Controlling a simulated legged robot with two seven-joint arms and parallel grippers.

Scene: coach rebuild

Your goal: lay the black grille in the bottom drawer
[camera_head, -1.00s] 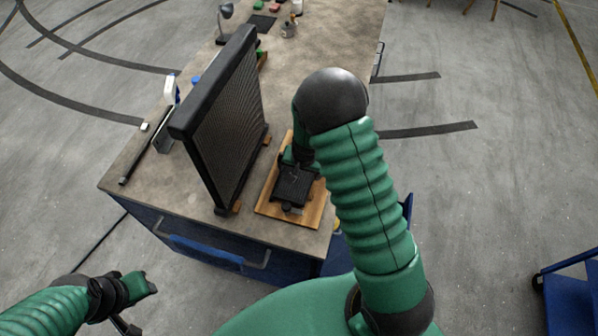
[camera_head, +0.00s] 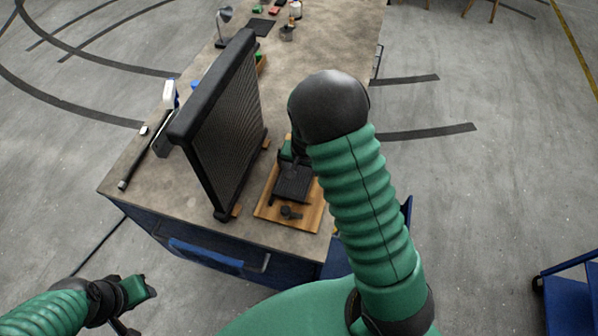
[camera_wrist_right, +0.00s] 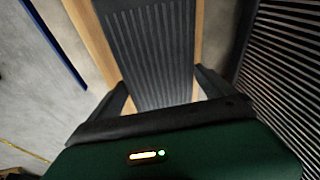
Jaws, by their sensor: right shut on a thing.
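The black grille (camera_wrist_right: 150,45) is a flat ribbed plate between the two black fingers of my right gripper (camera_wrist_right: 163,88) in the right wrist view. The gripper is shut on it. In the head view the grille (camera_head: 291,188) shows as a small dark square over a wooden board (camera_head: 306,216) on the bench; I cannot tell whether they touch. My right gripper (camera_head: 294,168) is partly hidden by its arm there. The bench front has a blue drawer front (camera_head: 206,256); the bottom drawer cannot be made out. My left gripper (camera_head: 138,291) is low at the left, away from the bench; its jaws are unclear.
A tall black finned panel (camera_head: 222,130) stands upright left of the board. A white bottle (camera_head: 170,95) and a dark bar (camera_head: 138,165) are on the left bench edge. A blue cart (camera_head: 570,300) stands at the right.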

